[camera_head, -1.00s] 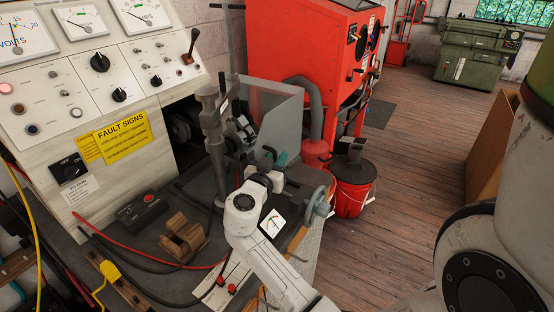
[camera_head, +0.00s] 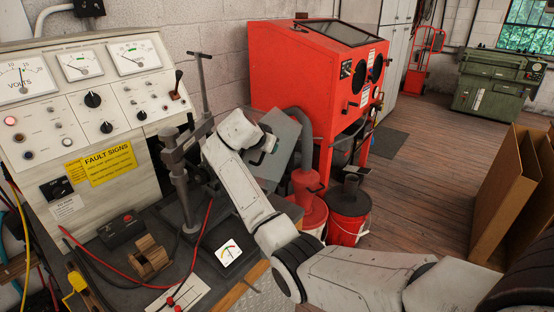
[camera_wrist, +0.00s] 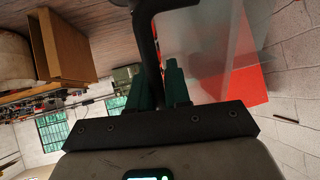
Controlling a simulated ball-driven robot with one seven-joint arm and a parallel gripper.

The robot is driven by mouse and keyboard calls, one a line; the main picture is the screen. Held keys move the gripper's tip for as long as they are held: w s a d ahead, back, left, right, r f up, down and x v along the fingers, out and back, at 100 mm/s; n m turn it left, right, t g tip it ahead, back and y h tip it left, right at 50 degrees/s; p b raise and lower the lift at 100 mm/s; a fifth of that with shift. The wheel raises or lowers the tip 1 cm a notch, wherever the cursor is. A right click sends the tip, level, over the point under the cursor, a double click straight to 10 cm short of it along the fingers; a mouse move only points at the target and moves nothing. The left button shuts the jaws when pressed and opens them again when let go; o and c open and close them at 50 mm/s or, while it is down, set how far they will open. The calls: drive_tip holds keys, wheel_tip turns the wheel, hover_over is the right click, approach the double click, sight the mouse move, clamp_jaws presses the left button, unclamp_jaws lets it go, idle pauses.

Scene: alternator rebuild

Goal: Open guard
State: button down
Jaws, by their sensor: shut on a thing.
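The guard is a clear, greyish panel (camera_head: 284,142) above the back of the test bench, standing tilted behind my arm's end. In the wrist view the see-through panel (camera_wrist: 212,55) fills the upper middle right. My gripper (camera_wrist: 159,85) has two teal fingers shut on the dark curved handle (camera_wrist: 150,45) in front of the panel. In the head view my gripper (camera_head: 266,142) is at the panel's left part, and its fingers are mostly hidden by my wrist.
The bench (camera_head: 130,264) carries a clamp post (camera_head: 180,175), a wooden block (camera_head: 149,258) and red and black cables. A red blasting cabinet (camera_head: 312,85) and red buckets (camera_head: 348,212) stand just right of the bench. Wooden floor (camera_head: 430,190) is open further right.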

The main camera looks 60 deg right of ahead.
drive_tip(key=shift+s+d+r+t+y+p, duration=0.1)
drive_tip(key=shift+s+d+r+y+p, duration=0.3)
drive_tip(key=shift+d, duration=0.85)
drive_tip(key=shift+s+d+f+t+y+b, duration=0.15)
drive_tip(key=shift+d+y, duration=0.5)
drive_tip(key=shift+d, duration=0.6)
drive_tip(key=shift+s+d+r+t+y+p, duration=0.1)
drive_tip(key=shift+s+d+r+y+p, duration=0.3)
drive_tip(key=shift+d, duration=0.85)
drive_tip(key=shift+w+f, duration=0.1)
drive_tip(key=shift+f, duration=0.15)
drive_tip(key=c, duration=1.4)
unclamp_jaws()
drive_tip(key=shift+c, duration=0.2)
drive_tip(key=b+v, duration=0.2)
drive_tip(key=v, duration=0.8)
drive_tip(key=shift+r, duration=0.4)
